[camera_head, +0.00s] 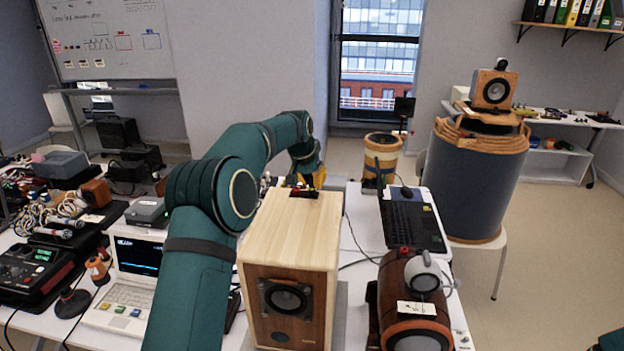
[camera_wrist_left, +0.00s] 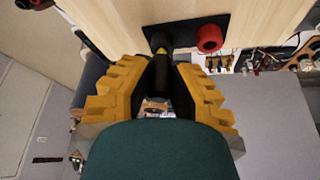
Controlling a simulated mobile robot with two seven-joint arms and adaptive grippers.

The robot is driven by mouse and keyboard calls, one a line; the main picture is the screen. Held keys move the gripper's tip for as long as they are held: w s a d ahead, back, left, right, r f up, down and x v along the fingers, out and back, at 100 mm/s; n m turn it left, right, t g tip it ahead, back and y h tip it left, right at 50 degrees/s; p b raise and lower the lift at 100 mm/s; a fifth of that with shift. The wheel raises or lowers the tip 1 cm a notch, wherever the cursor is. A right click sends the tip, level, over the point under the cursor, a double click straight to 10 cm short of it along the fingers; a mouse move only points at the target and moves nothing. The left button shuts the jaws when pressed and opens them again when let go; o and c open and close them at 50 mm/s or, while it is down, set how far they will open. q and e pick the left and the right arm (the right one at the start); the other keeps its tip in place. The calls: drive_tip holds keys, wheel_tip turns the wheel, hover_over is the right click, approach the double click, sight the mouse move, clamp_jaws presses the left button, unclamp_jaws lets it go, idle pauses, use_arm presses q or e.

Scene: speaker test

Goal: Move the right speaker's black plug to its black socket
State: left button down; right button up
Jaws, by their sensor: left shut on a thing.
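The wooden speaker (camera_head: 287,230) stands on the table in front of me, its driver facing me. My left arm reaches over to its rear, and my left gripper (camera_head: 309,175) is partly hidden behind it. In the left wrist view, the yellow fingers of the gripper (camera_wrist_left: 160,75) are shut on the black plug (camera_wrist_left: 161,88). The plug points at the black socket (camera_wrist_left: 160,37) on the speaker's dark terminal plate. A yellow band shows between plug and socket; I cannot tell whether the plug is seated. The red socket (camera_wrist_left: 209,38) is to the right.
A laptop (camera_head: 408,222) and a dark red cylindrical speaker (camera_head: 405,285) are right of the wooden speaker. A white computer (camera_head: 128,280) and cluttered gear lie left. A small wooden speaker (camera_head: 492,90) sits on a large drum (camera_head: 472,180) at the far right.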

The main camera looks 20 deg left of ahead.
use_arm(q)
drive_tip(key=shift+f, duration=0.6)
drive_tip(key=c, duration=0.9)
unclamp_jaws()
drive_tip(key=shift+r, duration=0.15)
drive_tip(key=shift+r+p, duration=3.4)
drive_tip(key=shift+r, duration=0.35)
drive_tip(key=shift+s+f, duration=0.1)
drive_tip(key=shift+f, duration=0.05)
